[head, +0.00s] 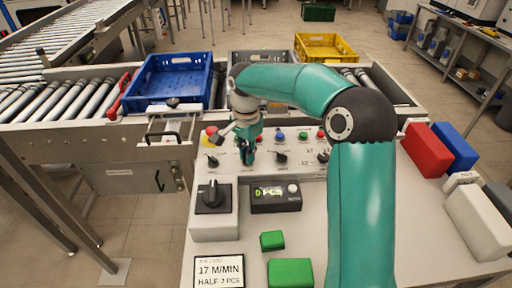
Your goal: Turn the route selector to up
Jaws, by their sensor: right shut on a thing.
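The control panel (302,165) carries a row of small black selector knobs under coloured buttons. Its labels are too small to read, so I cannot tell which one is the route selector. My right gripper (247,158) reaches down over the panel and is shut on a selector knob there, which its fingers mostly hide. A black knob (212,161) shows left of the gripper, another knob (281,157) just right of it, and a further knob (323,156) farther right. My left gripper is not in view.
A large black rotary switch (211,196) and a small display box (276,197) stand nearer me. Green blocks (290,273) and a sign (219,271) lie in front. A blue crate (168,80) sits on the conveyor behind. Red and blue blocks (427,150) stand at right.

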